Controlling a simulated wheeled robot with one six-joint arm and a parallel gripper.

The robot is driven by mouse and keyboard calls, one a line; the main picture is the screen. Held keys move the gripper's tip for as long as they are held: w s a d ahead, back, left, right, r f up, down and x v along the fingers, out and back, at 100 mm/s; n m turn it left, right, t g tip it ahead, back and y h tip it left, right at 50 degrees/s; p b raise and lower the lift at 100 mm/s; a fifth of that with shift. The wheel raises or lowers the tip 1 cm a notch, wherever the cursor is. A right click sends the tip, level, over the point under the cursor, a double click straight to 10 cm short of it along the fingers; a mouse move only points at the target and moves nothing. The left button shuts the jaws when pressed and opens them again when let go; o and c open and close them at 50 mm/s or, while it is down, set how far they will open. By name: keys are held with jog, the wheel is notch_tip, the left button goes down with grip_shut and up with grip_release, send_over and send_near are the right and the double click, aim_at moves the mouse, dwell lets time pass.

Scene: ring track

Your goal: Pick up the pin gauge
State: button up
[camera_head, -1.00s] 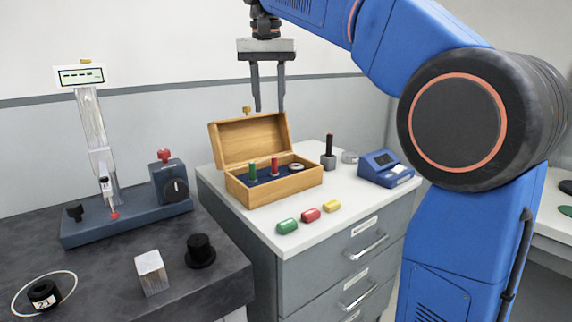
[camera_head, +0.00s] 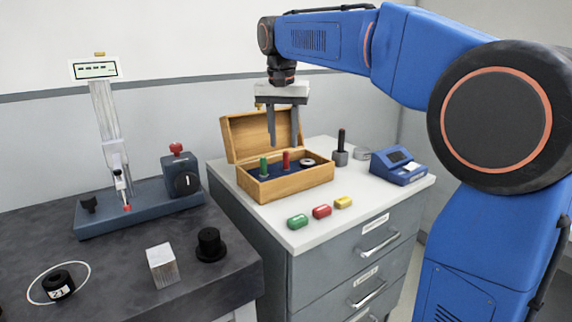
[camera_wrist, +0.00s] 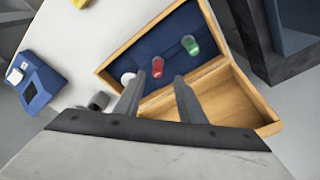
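I cannot tell for sure which item is the pin gauge. A green pin (camera_head: 264,167) and a red pin (camera_head: 286,160) stand upright in the blue-lined open wooden box (camera_head: 300,185), with a pale ring (camera_head: 308,162) beside them. A dark pin in a grey holder (camera_head: 341,151) stands right of the box. My gripper (camera_head: 283,143) is open and empty, above the box near its raised lid. In the wrist view, my fingers (camera_wrist: 158,80) spread over the box, with the red pin (camera_wrist: 157,67) and green pin (camera_wrist: 190,45) beyond them.
A blue device (camera_head: 398,167) sits right. A dark bench (camera_head: 120,240) at left holds a gauge stand (camera_head: 140,209) and a metal cube (camera_head: 162,266).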

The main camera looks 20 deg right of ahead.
aim_at(286, 152)
jog(key=shift+w+d+f, duration=0.1)
jog(key=shift+d+f, duration=0.1)
jog(key=shift+f, duration=1.15)
jog(key=shift+w+d+f, duration=0.1)
jog(key=shift+d+f, duration=0.1)
jog(key=shift+f, duration=1.1)
grip_shut()
